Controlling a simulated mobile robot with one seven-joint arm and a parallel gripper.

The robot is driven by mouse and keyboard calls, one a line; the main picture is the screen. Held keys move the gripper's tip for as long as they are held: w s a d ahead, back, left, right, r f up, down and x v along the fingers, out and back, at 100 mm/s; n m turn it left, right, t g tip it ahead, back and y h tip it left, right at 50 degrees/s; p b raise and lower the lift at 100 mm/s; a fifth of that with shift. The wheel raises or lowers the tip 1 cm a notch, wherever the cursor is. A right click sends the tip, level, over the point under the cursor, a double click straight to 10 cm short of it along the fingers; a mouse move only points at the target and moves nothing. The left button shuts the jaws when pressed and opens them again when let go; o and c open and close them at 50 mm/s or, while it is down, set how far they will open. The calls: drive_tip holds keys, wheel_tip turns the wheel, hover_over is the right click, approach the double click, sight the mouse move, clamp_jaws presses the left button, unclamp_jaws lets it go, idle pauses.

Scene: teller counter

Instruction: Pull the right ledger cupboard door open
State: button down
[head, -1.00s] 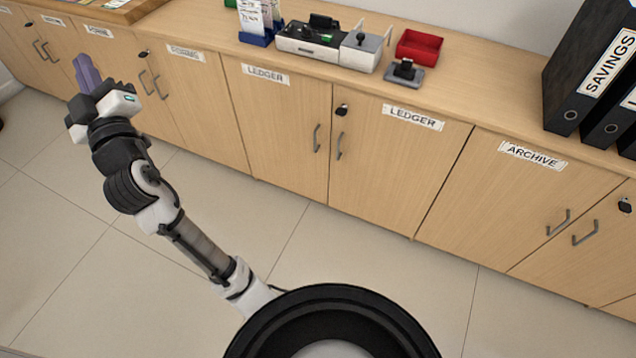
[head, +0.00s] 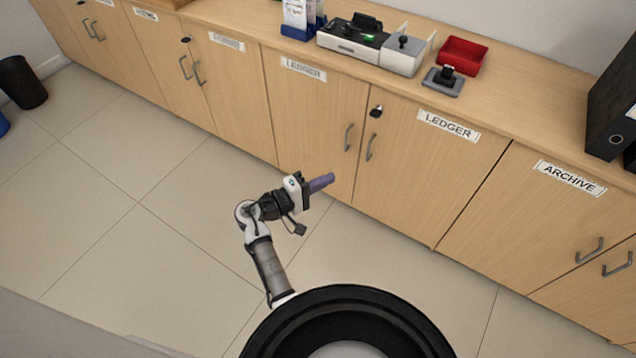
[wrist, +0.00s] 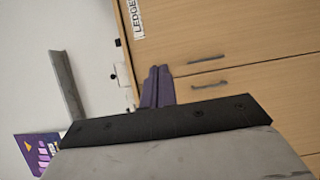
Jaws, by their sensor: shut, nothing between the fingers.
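The right ledger cupboard door (head: 425,170) is light wood with a white LEDGER label, and it is shut. Its grey bar handle (head: 371,147) stands upright near the door's left edge. The left ledger door (head: 312,125) beside it is also shut, with its own handle (head: 348,137). My gripper (head: 321,183) is in front of the lower left ledger door, to the left of and lower in the picture than the right door's handle. Its purple fingers are shut and empty, touching neither handle. In the wrist view, the fingers (wrist: 157,88) show left of two handles (wrist: 206,60).
A black lock with a key (head: 376,111) sits above the right door's handle. An archive cupboard (head: 545,225) stands to the right. The counter holds a grey machine (head: 370,45), a red tray (head: 463,55) and black binders (head: 612,105). The tiled floor (head: 150,225) in front is clear.

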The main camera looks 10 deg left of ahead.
drive_tip(key=shift+w+d+p, duration=0.2)
drive_tip(key=shift+d+p, duration=0.8)
drive_tip(key=shift+d, duration=1.8)
